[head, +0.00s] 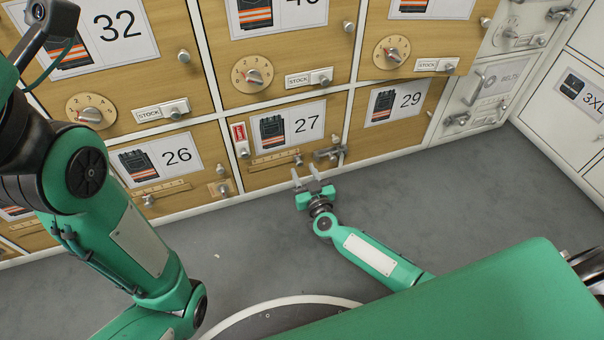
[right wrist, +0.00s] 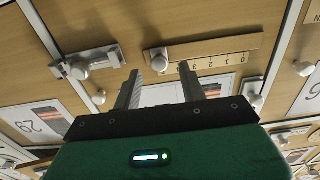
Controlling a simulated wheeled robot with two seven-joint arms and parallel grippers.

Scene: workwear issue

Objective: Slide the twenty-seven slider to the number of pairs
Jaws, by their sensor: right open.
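The twenty-seven door (head: 330,107) is a wooden compartment front with a label (head: 288,129) showing a dark garment with orange bands. Below the label is a slider scale (head: 270,161). Its round knob (head: 298,160) is at the right end. In the right wrist view the picture is turned over, and the slider knob (right wrist: 160,62) is at the left end of the scale (right wrist: 215,52), beyond the readable low numbers. My right gripper (head: 304,172) is open and empty just below the knob. In the wrist view its fingertips (right wrist: 160,75) lie either side of the knob, apparently without touching. My left gripper is out of view.
A metal latch (head: 328,153) sits right of the slider, near my right gripper. The grey floor (head: 240,230) in front is clear.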

